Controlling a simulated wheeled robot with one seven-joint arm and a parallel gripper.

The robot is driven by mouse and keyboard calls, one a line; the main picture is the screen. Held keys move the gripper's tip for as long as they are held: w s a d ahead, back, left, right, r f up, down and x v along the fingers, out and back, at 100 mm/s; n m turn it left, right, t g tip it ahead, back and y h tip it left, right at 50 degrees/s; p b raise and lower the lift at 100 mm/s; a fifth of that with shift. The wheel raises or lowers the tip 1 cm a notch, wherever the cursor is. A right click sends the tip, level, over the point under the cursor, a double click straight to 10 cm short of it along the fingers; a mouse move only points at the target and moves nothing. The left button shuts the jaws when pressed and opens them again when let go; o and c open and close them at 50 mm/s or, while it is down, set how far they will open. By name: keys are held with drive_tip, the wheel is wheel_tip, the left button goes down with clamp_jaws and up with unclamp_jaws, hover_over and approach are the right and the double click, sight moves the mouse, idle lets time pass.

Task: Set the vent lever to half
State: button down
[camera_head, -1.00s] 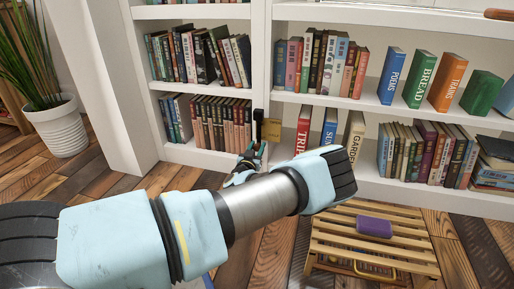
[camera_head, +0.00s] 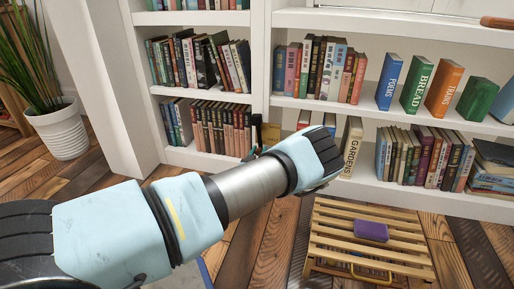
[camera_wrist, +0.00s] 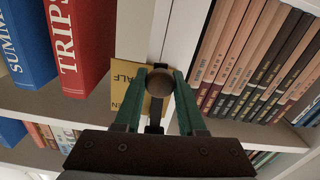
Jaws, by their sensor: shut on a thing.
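The vent lever is dark, with a round knob (camera_wrist: 158,82) between my fingertips in the wrist view. Its dark shaft (camera_head: 257,131) shows on the white shelf upright in the head view. In the head view my arm hides most of the gripper. The lever's exact setting cannot be told.
Shelves of books surround the lever. A red book "TRIPS" (camera_wrist: 78,45) stands close beside the plate, with a blue book (camera_wrist: 25,40) beyond it. A slatted wooden stand (camera_head: 335,232) with a purple block (camera_head: 371,231) is on the floor. A potted plant (camera_head: 60,130) is at left.

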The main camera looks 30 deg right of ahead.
drive_tip(key=shift+s+d+r+n+p, duration=0.4)
drive_tip(key=shift+s+d+n+p, duration=0.2)
drive_tip(key=shift+n+p, duration=0.6)
drive_tip(key=shift+s+d+r+n+p, duration=0.35)
drive_tip(key=shift+s+d+n+p, duration=0.2)
drive_tip(key=shift+n+p, duration=0.7)
drive_tip(key=shift+s+d+r+n+p, duration=0.5)
drive_tip(key=shift+n+p, duration=0.4)
drive_tip(key=shift+n, duration=0.55)
drive_tip(key=shift+d+f, duration=0.1)
drive_tip(key=shift+f, duration=0.05)
drive_tip(key=c, duration=0.5)
unclamp_jaws()
drive_tip(key=p+v, duration=0.3)
drive_tip(key=v, duration=0.7)
drive_tip(key=shift+s+a, duration=0.3)
